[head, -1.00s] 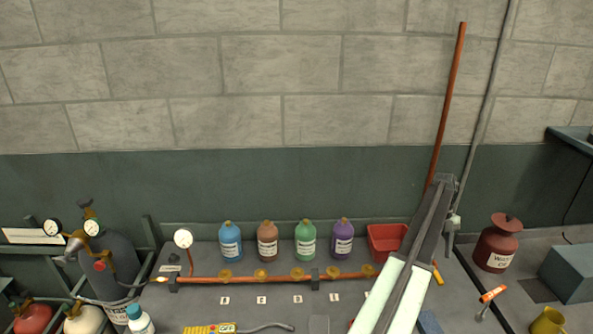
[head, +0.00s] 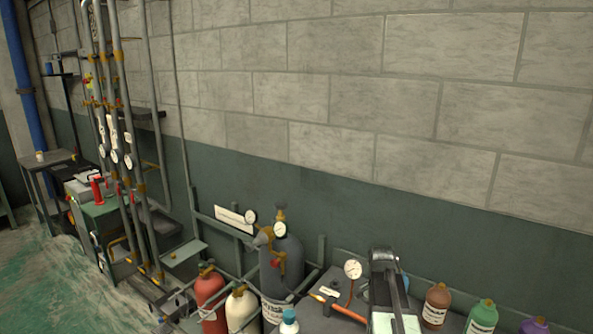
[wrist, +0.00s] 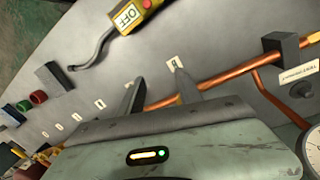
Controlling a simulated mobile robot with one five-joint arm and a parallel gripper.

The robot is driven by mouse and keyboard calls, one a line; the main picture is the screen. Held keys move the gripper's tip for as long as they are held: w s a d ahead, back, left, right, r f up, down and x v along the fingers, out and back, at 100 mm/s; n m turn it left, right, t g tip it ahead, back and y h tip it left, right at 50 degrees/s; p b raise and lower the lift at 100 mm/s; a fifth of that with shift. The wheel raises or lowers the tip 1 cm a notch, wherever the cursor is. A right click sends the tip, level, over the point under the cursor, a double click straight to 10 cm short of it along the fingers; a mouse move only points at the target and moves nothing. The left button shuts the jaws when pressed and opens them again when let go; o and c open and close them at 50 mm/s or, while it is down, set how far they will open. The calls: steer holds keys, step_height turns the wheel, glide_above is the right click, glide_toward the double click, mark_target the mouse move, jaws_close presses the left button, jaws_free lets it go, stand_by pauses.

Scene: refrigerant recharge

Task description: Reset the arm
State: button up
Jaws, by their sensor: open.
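My gripper (wrist: 152,78) is open and empty in the wrist view, its two fingers apart above the grey bench (wrist: 95,58). The copper pipe (wrist: 222,70) runs just past the fingertips; whether they touch it I cannot tell. In the head view my arm rises at the lower right, in front of the blue bottle, which is mostly hidden. My fingers cannot be made out there.
A yellow OFF control (wrist: 128,15) with a grey hose lies on the bench. A pressure gauge (head: 353,269) stands beside my arm. Brown (head: 436,306) and green (head: 481,318) bottles are to its right. A grey cylinder (head: 283,265) and a red cylinder (head: 210,297) stand left.

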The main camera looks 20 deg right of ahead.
steer(key=a+n, duration=0.2)
steer(key=a, duration=0.3)
steer(key=a+n, duration=0.2)
steer(key=a, duration=0.3)
steer(key=a+n, duration=0.3)
steer(key=a, duration=0.2)
steer(key=shift+w+a+f+t, duration=0.35)
steer(key=shift+a+f+t, duration=0.05)
steer(key=s+a+n, duration=0.1)
steer(key=a+n, duration=0.5)
steer(key=a, duration=0.6)
steer(key=shift+s+a+f+n+t+b, duration=0.2)
steer(key=shift+s+n+t+b, duration=0.1)
steer(key=shift+n+b, duration=0.1)
steer(key=shift+d, duration=0.1)
